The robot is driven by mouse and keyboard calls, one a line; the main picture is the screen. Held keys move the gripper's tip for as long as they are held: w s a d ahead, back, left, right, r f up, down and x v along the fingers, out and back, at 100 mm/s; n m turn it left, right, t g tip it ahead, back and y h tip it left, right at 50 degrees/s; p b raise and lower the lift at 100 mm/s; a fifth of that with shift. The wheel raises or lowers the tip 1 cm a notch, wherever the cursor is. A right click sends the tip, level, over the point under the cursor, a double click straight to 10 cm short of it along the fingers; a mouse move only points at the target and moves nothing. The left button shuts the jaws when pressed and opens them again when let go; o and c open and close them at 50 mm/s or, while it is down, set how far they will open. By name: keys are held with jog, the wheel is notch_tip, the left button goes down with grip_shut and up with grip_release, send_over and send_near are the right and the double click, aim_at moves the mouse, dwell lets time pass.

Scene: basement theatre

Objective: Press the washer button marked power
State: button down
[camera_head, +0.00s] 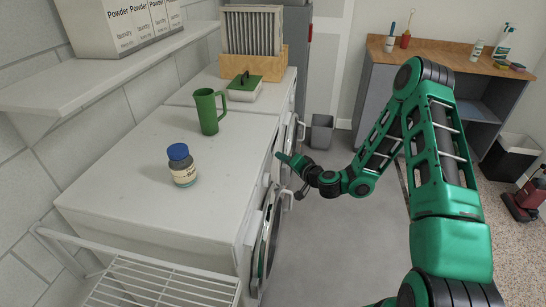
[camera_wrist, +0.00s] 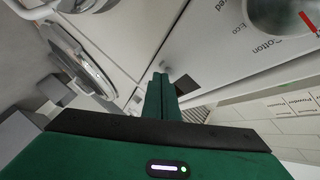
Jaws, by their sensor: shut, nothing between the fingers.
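A white washer (camera_head: 160,165) stands at the left in the head view, its round door (camera_head: 268,235) facing right. My gripper (camera_head: 278,155) is shut and empty, close to the upper front of the machines. In the wrist view my two green fingers (camera_wrist: 160,82) are together, pointing at a white front panel (camera_wrist: 225,55). A small dark square (camera_wrist: 187,85) lies on the panel just right of the fingertips. I cannot tell whether they touch it. A dial (camera_wrist: 290,14) with "Cotton" and "Eco" lettering is at the upper right. No power mark is readable.
A blue-capped jar (camera_head: 182,165) and a green mug (camera_head: 209,111) stand on the machine top. A green-lidded box (camera_head: 244,87) is behind them. A wire rack (camera_head: 160,285) is at the near left. The floor (camera_head: 340,245) beside the machines is clear.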

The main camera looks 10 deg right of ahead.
dwell(0.4)
jog(key=shift+s+d, duration=0.2)
jog(key=shift+d, duration=0.3)
jog(key=s+d, duration=0.2)
jog(key=d, duration=0.3)
jog(key=shift+s+d, duration=0.15)
jog(key=shift+d, duration=0.15)
dwell(0.5)
